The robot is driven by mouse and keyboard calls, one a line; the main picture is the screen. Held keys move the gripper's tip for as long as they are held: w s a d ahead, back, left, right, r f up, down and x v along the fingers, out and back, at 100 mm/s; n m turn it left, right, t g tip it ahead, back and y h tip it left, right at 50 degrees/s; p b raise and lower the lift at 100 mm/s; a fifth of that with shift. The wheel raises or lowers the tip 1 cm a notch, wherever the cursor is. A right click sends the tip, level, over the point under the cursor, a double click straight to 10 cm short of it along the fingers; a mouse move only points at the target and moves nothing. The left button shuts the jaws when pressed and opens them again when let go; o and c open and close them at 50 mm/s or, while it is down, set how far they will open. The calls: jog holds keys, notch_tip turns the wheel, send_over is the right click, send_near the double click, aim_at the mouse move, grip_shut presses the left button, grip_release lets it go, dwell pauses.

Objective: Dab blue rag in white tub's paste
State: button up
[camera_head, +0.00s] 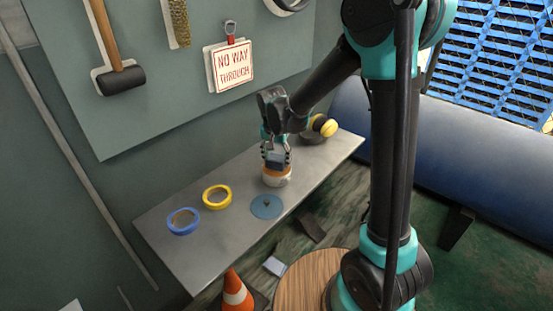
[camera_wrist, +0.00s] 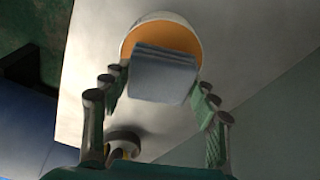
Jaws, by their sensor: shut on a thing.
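My gripper (camera_head: 276,153) is above the shelf and shut on the blue rag (camera_head: 276,160), a folded block between the fingers. The rag also shows in the wrist view (camera_wrist: 162,74), grey-blue there, between my fingers (camera_wrist: 155,95). The white tub (camera_head: 277,179) stands on the shelf directly under the rag, with orange-brown paste inside; its white rim shows in the wrist view (camera_wrist: 160,16). The rag overlaps the tub's opening in both views. I cannot tell whether it touches the paste.
A blue disc with a knob (camera_head: 266,206) lies in front of the tub on the grey shelf (camera_head: 185,254). A yellow tape roll (camera_head: 217,196) and a blue tape roll (camera_head: 183,221) lie to the left. A yellow-and-black item (camera_head: 325,126) is behind right. A cone (camera_head: 237,294) stands below.

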aim_at(277, 157)
jog(key=shift+f, duration=0.6)
dwell(1.4)
jog(key=shift+r, duration=3.5)
jog(key=shift+s, duration=0.1)
